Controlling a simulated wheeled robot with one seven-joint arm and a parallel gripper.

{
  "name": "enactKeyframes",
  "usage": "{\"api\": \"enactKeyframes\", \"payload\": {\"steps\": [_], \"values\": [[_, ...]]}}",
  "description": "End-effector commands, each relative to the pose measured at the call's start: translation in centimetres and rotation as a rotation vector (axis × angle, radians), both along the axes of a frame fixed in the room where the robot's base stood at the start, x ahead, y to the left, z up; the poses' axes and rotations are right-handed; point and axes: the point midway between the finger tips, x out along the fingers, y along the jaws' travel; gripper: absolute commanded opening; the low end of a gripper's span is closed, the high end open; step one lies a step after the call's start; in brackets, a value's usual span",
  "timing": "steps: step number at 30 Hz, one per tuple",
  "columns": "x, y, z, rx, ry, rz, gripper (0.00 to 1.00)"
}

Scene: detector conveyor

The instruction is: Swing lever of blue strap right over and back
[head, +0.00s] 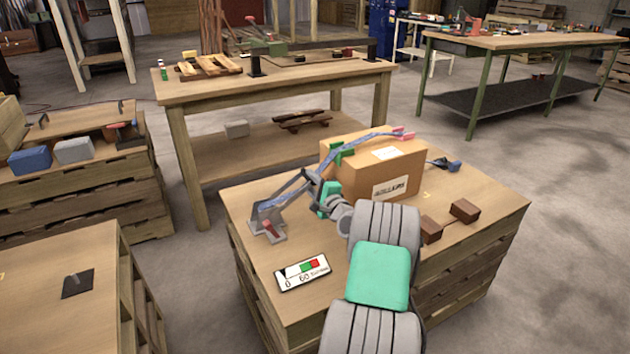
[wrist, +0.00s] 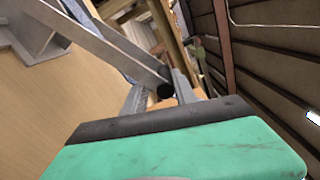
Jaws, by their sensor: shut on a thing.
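The blue strap (head: 362,142) runs up from a grey ratchet mount (head: 266,229) at the crate top's left and over the cardboard box (head: 392,178). The mount has a red tab. A grey lever (head: 290,188) rises from it, tilted to the right toward the box. My gripper (head: 314,184) is at the lever's upper end and shut on it, beside the box's left side. In the wrist view the grey lever (wrist: 110,45) slopes down to a black round end (wrist: 166,91) between my fingers. The exact contact is partly hidden.
A gauge plate (head: 302,272) with green and red marks lies in front of the mount. Brown blocks (head: 430,229) lie right of my arm. A green corner piece (head: 343,152) and a pink one (head: 403,133) sit on the box. A workbench (head: 275,85) stands behind.

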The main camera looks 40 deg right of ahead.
Motion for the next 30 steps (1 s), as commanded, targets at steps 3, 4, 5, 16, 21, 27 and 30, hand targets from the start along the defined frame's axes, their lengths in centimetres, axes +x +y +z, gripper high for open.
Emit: {"api": "enactKeyframes", "payload": {"steps": [3, 4, 5, 16, 21, 27, 30], "values": [[0.0, 0.2, -0.3, 0.003, 0.005, 0.004, 0.35], [0.0, 0.1, -0.3, 0.002, 0.004, 0.002, 0.38], [-0.1, -0.1, -0.2, 0.001, 0.004, 0.001, 0.4], [-1.4, -0.5, 0.3, -0.004, 0.0, -0.01, 0.41], [-4.9, 0.2, 0.4, -0.002, 0.0, -0.012, 0.41], [-7.7, 1.0, 0.1, -0.003, 0.002, -0.009, 0.41], [-8.0, 1.2, 0.1, -0.003, 0.0, -0.007, 0.41]]}}
